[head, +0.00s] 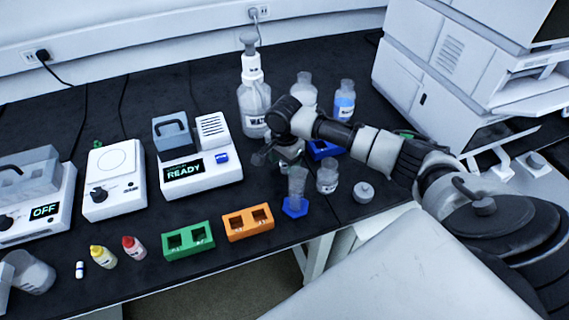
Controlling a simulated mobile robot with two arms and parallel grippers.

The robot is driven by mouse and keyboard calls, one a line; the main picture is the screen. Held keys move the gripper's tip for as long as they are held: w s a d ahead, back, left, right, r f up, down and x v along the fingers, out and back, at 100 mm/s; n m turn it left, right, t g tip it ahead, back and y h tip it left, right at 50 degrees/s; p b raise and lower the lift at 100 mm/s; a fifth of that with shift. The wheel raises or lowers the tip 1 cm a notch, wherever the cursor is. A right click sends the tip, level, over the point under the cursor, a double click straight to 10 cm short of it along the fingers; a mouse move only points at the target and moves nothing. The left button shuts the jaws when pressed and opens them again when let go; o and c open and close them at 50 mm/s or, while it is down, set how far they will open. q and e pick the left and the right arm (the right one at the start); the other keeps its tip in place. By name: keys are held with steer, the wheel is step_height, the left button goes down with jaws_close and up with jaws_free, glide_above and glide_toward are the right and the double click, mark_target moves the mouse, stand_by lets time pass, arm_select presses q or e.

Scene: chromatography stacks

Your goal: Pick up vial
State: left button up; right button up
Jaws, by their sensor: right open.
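A small white vial-like piece with a dark band (80,270) stands near the front left edge of the bench; I cannot tell whether it is the task's vial. My right arm reaches in from the right. My right gripper (275,157) is open over the bench in front of the white pump bottle (254,95). It is well to the right of the small white piece. The gripper and arm partly hide a container and a blue holder (324,149) behind them. My left gripper is not in view.
A green rack (188,240) and an orange rack (248,222) sit at the front edge. A clear cylinder on a blue base (295,207), a clear bottle (327,177) and a small jar (363,192) stand near the gripper. Bench devices, one reading READY (200,165), stand left.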

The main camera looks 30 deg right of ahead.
steer(key=c, duration=1)
step_height(320, 180, up, 10)
steer(key=shift+r+p, duration=0.1)
steer(key=shift+p, duration=0.2)
steer(key=shift+a, duration=0.1)
steer(key=s+a+r+n, duration=0.3)
steer(key=s+a+n, duration=1)
steer(key=s+n, duration=0.1)
steer(key=shift+s+n+p, duration=0.3)
steer(key=shift+n+p, duration=0.05)
steer(key=shift+n, duration=0.45)
